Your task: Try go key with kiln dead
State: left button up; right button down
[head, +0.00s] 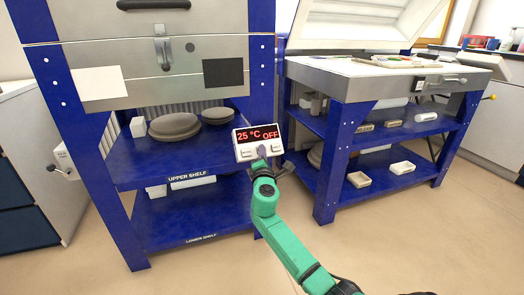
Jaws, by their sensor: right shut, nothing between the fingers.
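The kiln controller (258,135) is a white box on the front right of the blue kiln stand. Its red display reads 25 °C and OFF. A row of small keys sits below the display; the labels are too small to read. My right gripper (262,152) is shut and empty, with its tips at the lower middle of the controller, over the key row. It hides part of that row, and I cannot tell whether it touches a key. The kiln (140,68) above is closed, with a latch (162,52) on its front. My left gripper is not in view.
Round grey slabs (175,126) lie on the upper shelf (140,172); the lower shelf (190,215) is below. A box with a dark lever (62,162) is at the left. A second blue stand (345,150) with an open-lidded unit stands right. The front floor is clear.

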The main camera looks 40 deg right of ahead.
jog(key=shift+s+a+r+p, duration=0.2)
jog(key=shift+s+r+p, duration=0.35)
jog(key=shift+p, duration=0.2)
jog(key=s+r+p, duration=0.1)
jog(key=s+p, duration=0.1)
jog(key=s+a+r+p, duration=0.1)
jog(key=s+r+p, duration=0.1)
jog(key=shift+a, duration=0.15)
jog(key=shift+w, duration=0.1)
jog(key=shift+f, duration=0.1)
dwell(0.5)
